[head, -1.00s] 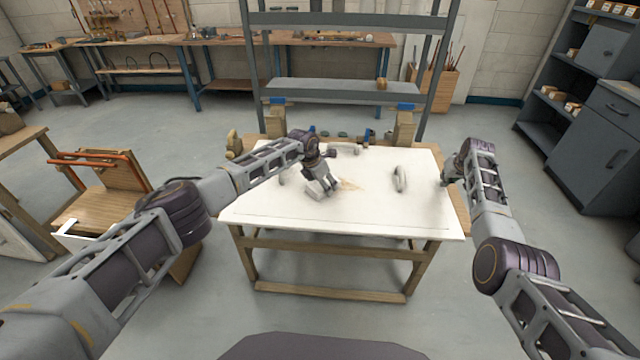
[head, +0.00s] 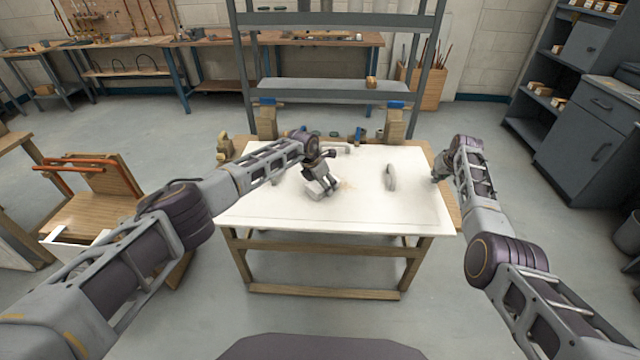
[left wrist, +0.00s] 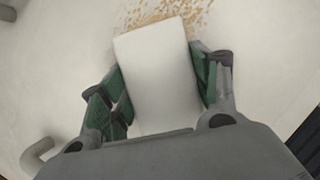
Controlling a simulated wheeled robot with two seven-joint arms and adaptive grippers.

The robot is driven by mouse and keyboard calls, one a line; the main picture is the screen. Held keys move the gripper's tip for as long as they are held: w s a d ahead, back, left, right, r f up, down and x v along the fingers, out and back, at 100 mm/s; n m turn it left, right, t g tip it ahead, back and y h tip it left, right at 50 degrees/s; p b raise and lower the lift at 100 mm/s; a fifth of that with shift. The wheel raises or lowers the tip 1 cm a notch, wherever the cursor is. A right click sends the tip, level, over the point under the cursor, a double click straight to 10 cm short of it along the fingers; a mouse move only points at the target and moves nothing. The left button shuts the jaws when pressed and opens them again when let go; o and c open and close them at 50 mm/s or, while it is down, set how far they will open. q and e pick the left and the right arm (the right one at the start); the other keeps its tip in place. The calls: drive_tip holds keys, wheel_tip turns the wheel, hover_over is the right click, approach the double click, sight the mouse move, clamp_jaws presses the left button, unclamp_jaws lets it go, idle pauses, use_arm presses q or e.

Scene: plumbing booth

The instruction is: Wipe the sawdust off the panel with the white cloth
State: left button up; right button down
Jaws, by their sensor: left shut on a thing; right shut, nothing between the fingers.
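The white panel (head: 290,212) lies flat on a wooden table. My left gripper (head: 325,188) is low over the panel, left of its middle. In the left wrist view its green-padded fingers are shut on the white cloth (left wrist: 160,75), which looks like a folded block between them. Sawdust (left wrist: 165,14) lies as tan specks on the panel just beyond the cloth's far edge. In the head view the sawdust (head: 349,185) is a faint patch right of the left gripper. Whether the cloth touches the panel is unclear. My right gripper (head: 437,177) is shut and empty near the panel's right edge.
A grey curved handle or pipe (head: 390,177) stands on the panel, right of the sawdust. Wooden blocks with blue clamps (head: 396,122) and small fittings line the table's back edge, before a grey metal rack (head: 330,88). The panel's front half is clear.

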sight(340, 188)
use_arm(q)
drive_tip(key=shift+s+d+f, duration=0.1)
drive_tip(key=shift+d+f, duration=0.05)
drive_tip(key=shift+d, duration=0.75)
drive_tip(key=shift+d, duration=0.15)
drive_tip(key=shift+d, duration=1.65)
drive_tip(key=shift+d+r, duration=0.2)
drive_tip(key=shift+d, duration=1.5)
drive_tip(key=shift+a, duration=0.15)
drive_tip(key=shift+a+f, duration=0.2)
drive_tip(key=shift+a, duration=1.5)
drive_tip(key=shift+a, duration=0.15)
